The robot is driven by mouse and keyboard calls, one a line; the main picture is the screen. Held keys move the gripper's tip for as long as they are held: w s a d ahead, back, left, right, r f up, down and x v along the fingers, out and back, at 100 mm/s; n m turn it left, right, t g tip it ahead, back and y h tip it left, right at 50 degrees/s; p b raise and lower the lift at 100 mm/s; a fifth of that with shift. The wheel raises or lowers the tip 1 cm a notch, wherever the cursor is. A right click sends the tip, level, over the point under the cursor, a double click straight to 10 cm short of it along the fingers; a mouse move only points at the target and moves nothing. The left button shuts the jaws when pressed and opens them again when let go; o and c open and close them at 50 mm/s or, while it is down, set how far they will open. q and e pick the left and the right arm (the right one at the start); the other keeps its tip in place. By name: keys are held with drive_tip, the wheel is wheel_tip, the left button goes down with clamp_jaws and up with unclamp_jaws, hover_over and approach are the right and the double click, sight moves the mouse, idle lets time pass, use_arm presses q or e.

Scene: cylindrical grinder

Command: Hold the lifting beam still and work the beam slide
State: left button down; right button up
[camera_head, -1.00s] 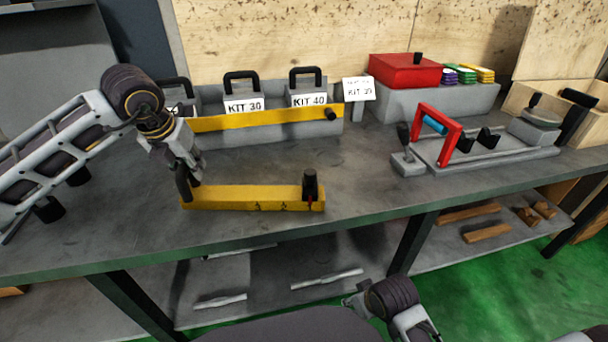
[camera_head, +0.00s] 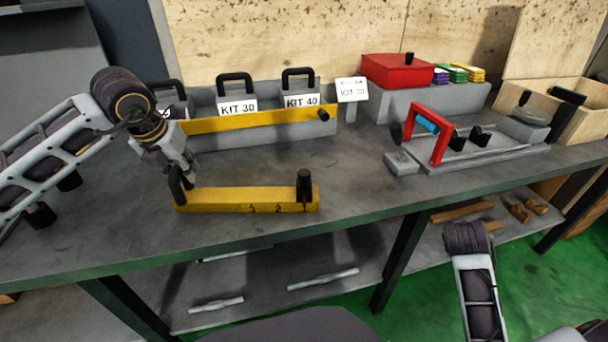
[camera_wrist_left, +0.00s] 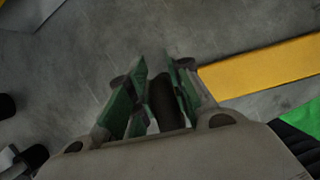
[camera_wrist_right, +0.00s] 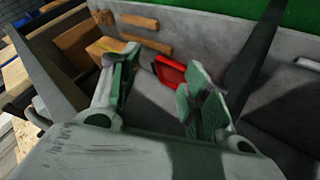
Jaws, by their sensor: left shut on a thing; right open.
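The yellow lifting beam (camera_head: 240,200) lies on the grey table near its front edge, with small dark marks on its front face. A black upright grip (camera_head: 175,186) stands at its left end. The beam slide (camera_head: 304,186), a black block with a red pointer, sits near the right end. My left gripper (camera_head: 184,180) is shut on the black grip; in the left wrist view the dark post (camera_wrist_left: 163,100) is between its fingers, beside the yellow beam (camera_wrist_left: 265,70). My right gripper (camera_wrist_right: 160,88) is open and empty in the right wrist view, away from the beam.
Behind the beam stands a rack with a yellow bar (camera_head: 250,120) and labelled kit blocks (camera_head: 238,106). A grey fixture with a red frame (camera_head: 440,135) stands at the right. A lower shelf (camera_head: 270,280) holds rods and wooden blocks. The table between beam and fixture is clear.

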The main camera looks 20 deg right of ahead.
drive_tip(key=s+d+r+m+h, duration=0.4)
drive_tip(key=d+r+m, duration=0.3)
drive_tip(key=d+r, duration=0.75)
drive_tip(key=w+a+r+m+t+y, duration=0.25)
drive_tip(key=w+r+t, duration=0.35)
drive_tip(key=w+r, duration=0.5)
drive_tip(key=w+a+r+m+t+y, duration=0.3)
drive_tip(key=w+a+r+t+y, duration=0.3)
drive_tip(key=w+a, duration=0.4)
drive_tip(key=w+a+r+m+y, duration=0.1)
drive_tip(key=a+r+y, duration=0.3)
drive_tip(key=a+y, duration=0.5)
drive_tip(key=w+a+r+m+y, duration=0.1)
drive_tip(key=a+r+y, duration=0.25)
drive_tip(key=a, duration=0.95)
drive_tip(key=s+a+f+m+g+y, duration=0.1)
drive_tip(key=s+a+f+g+y, duration=0.1)
drive_tip(key=f, duration=0.3)
drive_tip(key=s+a+f+m+g+y, duration=0.2)
drive_tip(key=s+a+f+g, duration=0.1)
drive_tip(key=s+a+f, duration=0.2)
drive_tip(key=s+a+f+m+g+y, duration=0.2)
drive_tip(key=s+a+f, duration=0.1)
drive_tip(key=f, duration=0.3)
drive_tip(key=shift+s+a+f+y, duration=0.2)
drive_tip(key=shift+a+f+y, duration=0.1)
drive_tip(key=shift+a+f, duration=0.15)
drive_tip(key=shift+s+a+f+m+g, duration=0.3)
drive_tip(key=shift+s+f+m+g, duration=0.1)
drive_tip(key=shift+s+g, duration=0.1)
